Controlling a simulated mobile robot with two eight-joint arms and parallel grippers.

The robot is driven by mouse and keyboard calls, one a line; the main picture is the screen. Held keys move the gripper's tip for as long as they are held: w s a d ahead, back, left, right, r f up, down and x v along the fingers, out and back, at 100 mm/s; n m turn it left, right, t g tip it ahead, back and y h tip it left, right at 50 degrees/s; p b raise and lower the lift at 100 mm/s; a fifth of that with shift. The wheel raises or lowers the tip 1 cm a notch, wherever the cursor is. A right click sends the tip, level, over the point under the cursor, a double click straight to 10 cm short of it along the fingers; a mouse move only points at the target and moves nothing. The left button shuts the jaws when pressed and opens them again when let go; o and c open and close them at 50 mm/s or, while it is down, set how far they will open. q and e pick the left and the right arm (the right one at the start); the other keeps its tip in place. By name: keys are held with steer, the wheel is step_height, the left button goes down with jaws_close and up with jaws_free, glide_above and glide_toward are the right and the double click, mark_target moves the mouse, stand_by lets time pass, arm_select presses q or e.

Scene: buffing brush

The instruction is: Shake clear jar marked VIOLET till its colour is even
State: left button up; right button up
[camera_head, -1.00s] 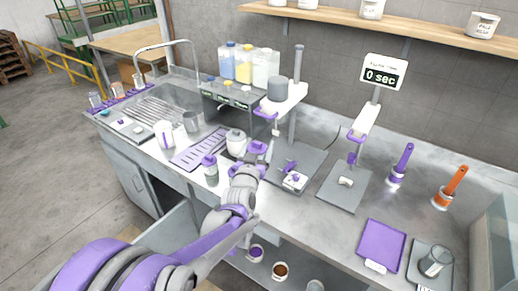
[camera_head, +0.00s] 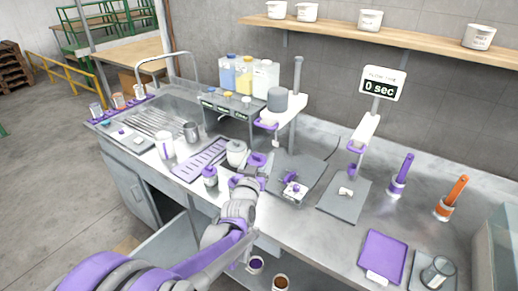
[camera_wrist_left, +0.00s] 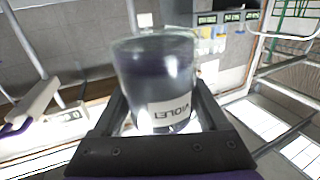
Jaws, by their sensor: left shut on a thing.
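The clear jar marked VIOLET (camera_wrist_left: 155,75) fills the middle of the left wrist view, between the two fingers of my left gripper (camera_wrist_left: 160,118), which is shut on it. Its white label reads upside down in that view. The contents look uneven: a dark violet-grey band shows in the upper part of the picture, with paler grey around it. In the head view my left gripper (camera_head: 246,183) is over the front part of the counter. The jar cannot be told apart clearly there. My right gripper is not in view.
A purple tray (camera_head: 383,252) lies front right.

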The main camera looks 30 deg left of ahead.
arm_select(q)
steer(key=r, duration=0.6)
steer(key=shift+w+a+r, duration=0.1)
steer(key=shift+w+a, duration=0.05)
steer(key=shift+w, duration=0.05)
steer(key=shift+s+d+f, duration=0.1)
steer(key=shift+f, duration=1.4)
steer(key=shift+s+d+f, duration=0.1)
steer(key=shift+f, duration=1.4)
steer(key=shift+w+a, duration=0.15)
steer(key=shift+w, duration=0.05)
steer(key=shift+s, duration=0.1)
steer(key=shift+s+r, duration=0.1)
steer(key=shift+r, duration=0.05)
